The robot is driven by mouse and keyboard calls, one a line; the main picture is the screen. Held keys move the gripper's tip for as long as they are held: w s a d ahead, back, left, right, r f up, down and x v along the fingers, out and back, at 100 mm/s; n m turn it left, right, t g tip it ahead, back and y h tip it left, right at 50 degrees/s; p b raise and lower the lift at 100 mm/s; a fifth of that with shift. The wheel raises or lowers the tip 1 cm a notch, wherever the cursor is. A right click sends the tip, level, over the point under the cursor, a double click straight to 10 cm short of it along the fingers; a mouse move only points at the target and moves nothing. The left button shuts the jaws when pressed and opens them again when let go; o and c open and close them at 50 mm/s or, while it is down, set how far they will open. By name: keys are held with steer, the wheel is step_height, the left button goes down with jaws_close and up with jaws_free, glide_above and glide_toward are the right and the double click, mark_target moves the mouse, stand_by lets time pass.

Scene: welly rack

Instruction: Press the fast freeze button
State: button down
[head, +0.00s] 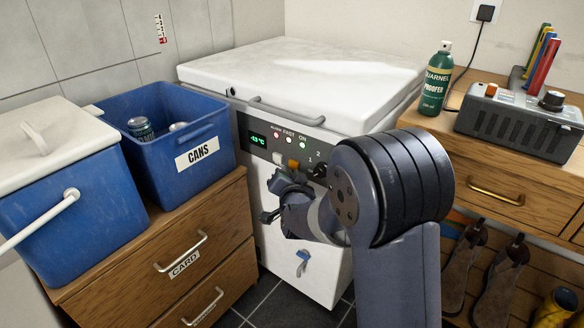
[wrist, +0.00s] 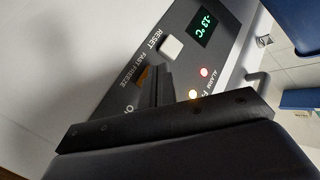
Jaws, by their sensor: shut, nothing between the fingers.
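The chest freezer (head: 290,88) stands in the middle with a dark control panel on its front. The orange fast freeze button (head: 293,164) is on the panel, right of the white reset button (head: 278,158). My gripper (head: 286,182) is shut and empty, just below and in front of these buttons. In the wrist view my shut fingertips (wrist: 158,84) partly cover the orange button (wrist: 144,75), beside the FAST FREEZE label. I cannot tell whether they touch it. The white reset button (wrist: 172,47) shows clear.
The display (head: 257,138) reads about -13 °C. A black knob (head: 318,170) sits right of the buttons. Blue bins, one labelled CANS (head: 205,128), stand on a wooden cabinet at left. At right a drawer unit (head: 490,180) bears a spray bottle (head: 435,82) and a grey device (head: 515,122).

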steer(key=shift+s+a, duration=0.95)
steer(key=shift+s, duration=0.25)
steer(key=shift+s+a, duration=0.9)
steer(key=shift+s, duration=0.25)
